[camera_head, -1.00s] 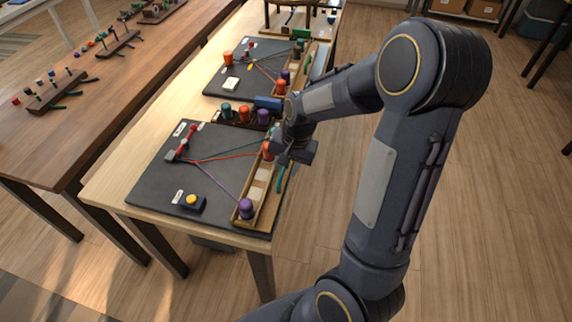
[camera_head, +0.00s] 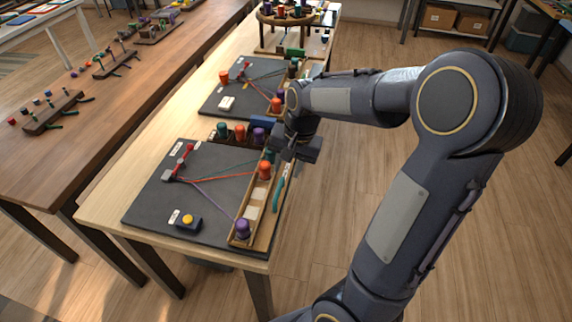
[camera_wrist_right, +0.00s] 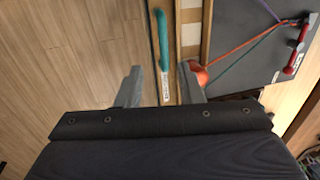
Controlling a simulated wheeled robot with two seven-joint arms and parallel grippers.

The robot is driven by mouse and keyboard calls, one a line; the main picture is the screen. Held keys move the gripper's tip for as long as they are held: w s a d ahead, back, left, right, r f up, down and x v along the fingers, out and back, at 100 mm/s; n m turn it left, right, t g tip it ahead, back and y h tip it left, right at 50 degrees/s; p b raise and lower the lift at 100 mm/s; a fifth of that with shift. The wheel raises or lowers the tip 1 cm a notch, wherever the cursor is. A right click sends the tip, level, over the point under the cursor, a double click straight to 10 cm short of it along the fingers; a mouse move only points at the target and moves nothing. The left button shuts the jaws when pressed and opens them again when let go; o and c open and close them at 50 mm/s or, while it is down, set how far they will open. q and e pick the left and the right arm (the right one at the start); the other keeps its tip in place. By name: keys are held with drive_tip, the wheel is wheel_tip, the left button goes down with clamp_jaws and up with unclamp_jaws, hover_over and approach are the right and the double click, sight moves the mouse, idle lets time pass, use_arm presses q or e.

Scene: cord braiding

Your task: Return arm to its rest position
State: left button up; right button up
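My right gripper (camera_head: 298,150) is above the right edge of the near black board (camera_head: 160,208). In the right wrist view my gripper (camera_wrist_right: 160,67) has its fingers apart with nothing held between them. Below it are a teal-handled tool (camera_wrist_right: 162,38) and the wooden tray (camera_wrist_right: 206,28). An orange spool (camera_head: 264,170) stands in the tray, close to the gripper but apart from it. A purple spool (camera_head: 242,229) stands at the tray's near end. Red, teal and purple cords run from a red clamp (camera_head: 182,157) towards the tray. My left gripper is out of view.
Several spools stand in a rack (camera_head: 240,132) behind the near board. A second board (camera_head: 226,100) lies farther back, and a round stand (camera_head: 290,18) is beyond it. A brown table (camera_head: 112,95) is on the left. Bare floor (camera_head: 345,185) lies right of the worktable.

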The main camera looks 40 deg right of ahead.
drive_tip(key=s+a+r+n+t+y, duration=0.1)
drive_tip(key=s+a+n, duration=0.3)
drive_tip(key=s, duration=0.4)
drive_tip(key=s+a+r+n+t+y, duration=0.1)
drive_tip(key=s+a+r+n+t, duration=0.2)
drive_tip(key=s+a, duration=0.4)
drive_tip(key=shift+s+a+r+n, duration=0.3)
drive_tip(key=shift+s+r+n, duration=0.15)
drive_tip(key=shift+s+n, duration=0.3)
idle(0.5)
